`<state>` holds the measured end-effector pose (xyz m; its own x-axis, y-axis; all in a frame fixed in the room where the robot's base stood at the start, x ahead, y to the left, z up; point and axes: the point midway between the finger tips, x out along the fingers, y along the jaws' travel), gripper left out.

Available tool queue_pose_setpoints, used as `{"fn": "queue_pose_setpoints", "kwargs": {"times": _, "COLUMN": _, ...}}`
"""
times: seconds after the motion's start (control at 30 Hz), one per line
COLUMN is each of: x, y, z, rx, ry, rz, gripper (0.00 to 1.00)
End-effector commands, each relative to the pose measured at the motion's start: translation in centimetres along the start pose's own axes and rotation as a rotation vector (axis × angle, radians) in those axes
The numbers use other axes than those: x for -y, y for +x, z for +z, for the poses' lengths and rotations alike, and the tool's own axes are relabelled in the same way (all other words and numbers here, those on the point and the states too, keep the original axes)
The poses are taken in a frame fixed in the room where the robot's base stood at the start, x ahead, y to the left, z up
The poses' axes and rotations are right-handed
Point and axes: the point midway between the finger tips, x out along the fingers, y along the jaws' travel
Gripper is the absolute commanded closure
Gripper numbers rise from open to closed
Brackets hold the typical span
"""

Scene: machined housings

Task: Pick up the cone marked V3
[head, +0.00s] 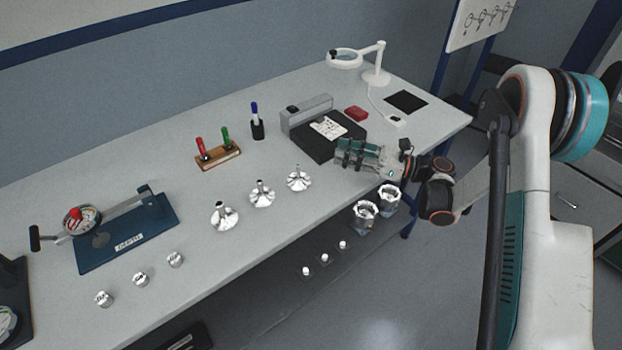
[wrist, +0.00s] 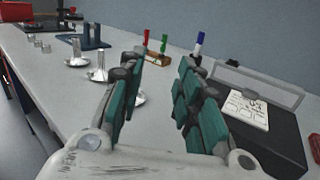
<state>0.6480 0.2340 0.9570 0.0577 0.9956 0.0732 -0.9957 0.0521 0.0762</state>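Three shiny silver cones with upright stems stand in a slanting row on the table: a near-left one (head: 224,218), a middle one (head: 262,196) and a far-right one (head: 299,180). I cannot read a V3 mark on any of them. In the wrist view, two cones show left of the fingers, a farther one (wrist: 77,61) and a nearer one (wrist: 100,76); another (wrist: 139,98) is partly hidden behind the left finger. My gripper (head: 352,152) is open and empty, right of the cones and above the table by the black box. It fills the wrist view's middle (wrist: 158,105).
Behind the cones are a wooden pen stand (head: 218,158) and a black holder (head: 257,130). A black box with a grey bar (head: 315,146) lies beside my gripper. Small silver cylinders (head: 140,280) and a blue gauge base (head: 125,235) are left. Two silver housings (head: 365,212) show past the front edge.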

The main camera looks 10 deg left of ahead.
Motion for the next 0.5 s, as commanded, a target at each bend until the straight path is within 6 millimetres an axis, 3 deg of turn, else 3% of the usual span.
{"fn": "queue_pose_setpoints", "kwargs": {"times": 0.1, "x": -1.6, "y": -0.3, "z": -3.7, "rx": -0.052, "ry": -0.047, "rz": 0.078, "gripper": 0.69}}
{"fn": "queue_pose_setpoints", "kwargs": {"times": 0.2, "x": -2.3, "y": -0.4, "z": -5.1, "rx": -0.073, "ry": -0.067, "rz": 0.112, "gripper": 0.69}}
{"fn": "queue_pose_setpoints", "kwargs": {"times": 0.33, "x": -2.7, "y": 0.6, "z": -5.8, "rx": -0.08, "ry": -0.074, "rz": 0.125, "gripper": 0.69}}
{"fn": "queue_pose_setpoints", "kwargs": {"times": 0.5, "x": -3.1, "y": 3.8, "z": -6.0, "rx": -0.079, "ry": -0.073, "rz": 0.125, "gripper": 0.69}}
